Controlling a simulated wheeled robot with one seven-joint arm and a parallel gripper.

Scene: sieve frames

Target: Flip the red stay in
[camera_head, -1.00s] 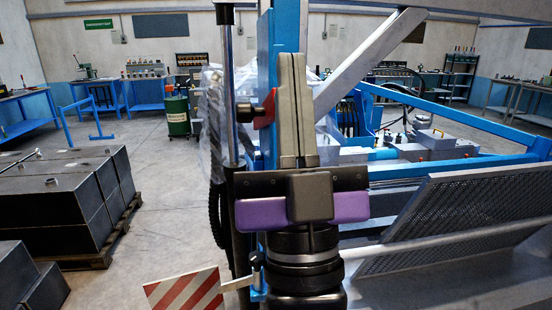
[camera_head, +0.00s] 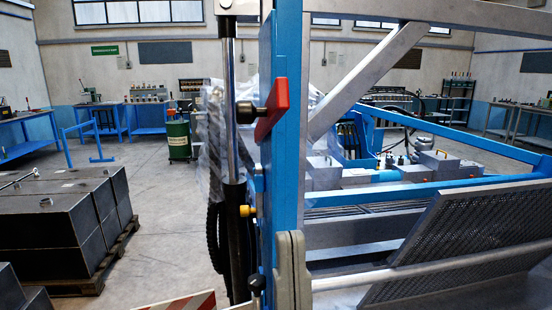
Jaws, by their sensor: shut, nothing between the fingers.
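The red stay (camera_head: 272,110) is a short red plate on a black knob. It stands tilted against the upright blue post (camera_head: 287,150), beside the chrome cylinder rod (camera_head: 230,110), its upper end leaning right. My gripper (camera_head: 290,236) is at the bottom centre, below the red stay and apart from it in the picture. Its two grey fingers point up and are pressed together with nothing between them. They cover the lower part of the blue post. The gripper's body is below the frame.
A yellow knob (camera_head: 247,211) and a black hose (camera_head: 214,245) are by the cylinder, left of the post. A grey diagonal brace (camera_head: 365,80) and a perforated panel (camera_head: 460,240) are on the right. Dark metal boxes (camera_head: 70,220) stand on a pallet at left. A striped board edge (camera_head: 190,302) shows below.

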